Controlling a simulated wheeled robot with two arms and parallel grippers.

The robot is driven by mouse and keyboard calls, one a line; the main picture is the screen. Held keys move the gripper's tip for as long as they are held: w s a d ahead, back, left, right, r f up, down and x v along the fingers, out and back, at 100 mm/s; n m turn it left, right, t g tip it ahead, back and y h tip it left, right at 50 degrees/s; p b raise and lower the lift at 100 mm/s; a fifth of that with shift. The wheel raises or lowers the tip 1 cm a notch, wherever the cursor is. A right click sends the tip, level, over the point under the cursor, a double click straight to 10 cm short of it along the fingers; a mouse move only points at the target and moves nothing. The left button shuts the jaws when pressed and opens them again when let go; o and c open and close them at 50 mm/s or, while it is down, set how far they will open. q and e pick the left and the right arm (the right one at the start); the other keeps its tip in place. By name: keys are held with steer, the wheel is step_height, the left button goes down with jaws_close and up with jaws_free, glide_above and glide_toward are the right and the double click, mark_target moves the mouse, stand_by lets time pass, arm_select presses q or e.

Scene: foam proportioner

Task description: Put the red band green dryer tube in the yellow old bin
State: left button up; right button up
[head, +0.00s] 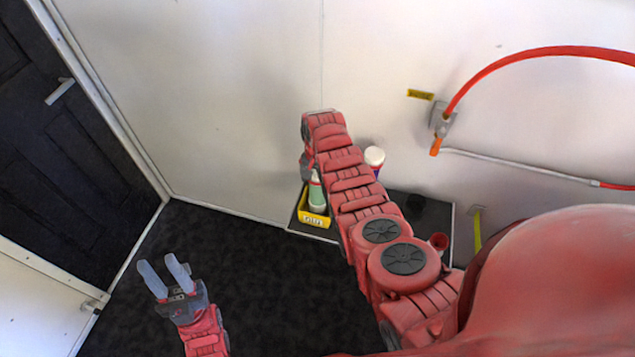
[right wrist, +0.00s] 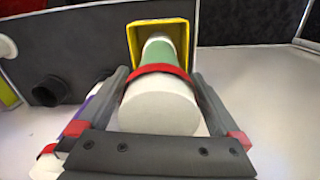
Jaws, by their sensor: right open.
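The green dryer tube (head: 317,192) with a red band and a white end stands in the yellow old bin (head: 314,219) on a dark shelf in the head view. In the right wrist view the white end of the tube (right wrist: 158,104) faces me, and its green part is inside the mouth of the yellow bin (right wrist: 133,40). My right gripper (right wrist: 162,80) is open, with one finger on each side of the tube. My left gripper (head: 162,264) is open and empty above the dark floor, far from the bin.
A white-capped bottle (head: 374,158) stands on the shelf (head: 424,214) behind my right arm. In the right wrist view a purple and white item (right wrist: 98,101) is close beside the left finger. A red hose (head: 540,53) hangs on the white wall. A dark door is at the left.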

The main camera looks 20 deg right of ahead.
step_height(320, 180, up, 10)
steer(key=shift+b, duration=0.7)
steer(key=shift+s+r, duration=0.1)
steer(key=shift+r, duration=0.3)
steer(key=shift+a+f, duration=0.1)
